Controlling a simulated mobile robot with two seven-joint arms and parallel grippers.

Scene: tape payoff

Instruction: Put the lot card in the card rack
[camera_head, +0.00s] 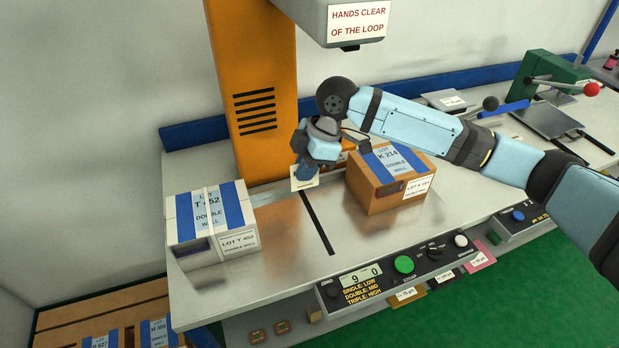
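My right gripper (307,174) reaches in from the right, points down, and is left of the lot K 214 box. A small cream card (297,184), apparently the lot card, shows around its blue fingertips with a line of dark print along its lower edge. The fingers look closed on the card, with one finger in front of it; the other is hidden. The card is close above the bench or touching it; I cannot tell which. I cannot make out a card rack with certainty. My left gripper is not in view.
The K 214 box (382,202) stands right of a dark slot (317,223), and the T 452 box (213,249) stands left. An orange column (256,140) rises behind, with a grey head above. A control panel and coloured tags (480,260) line the front edge.

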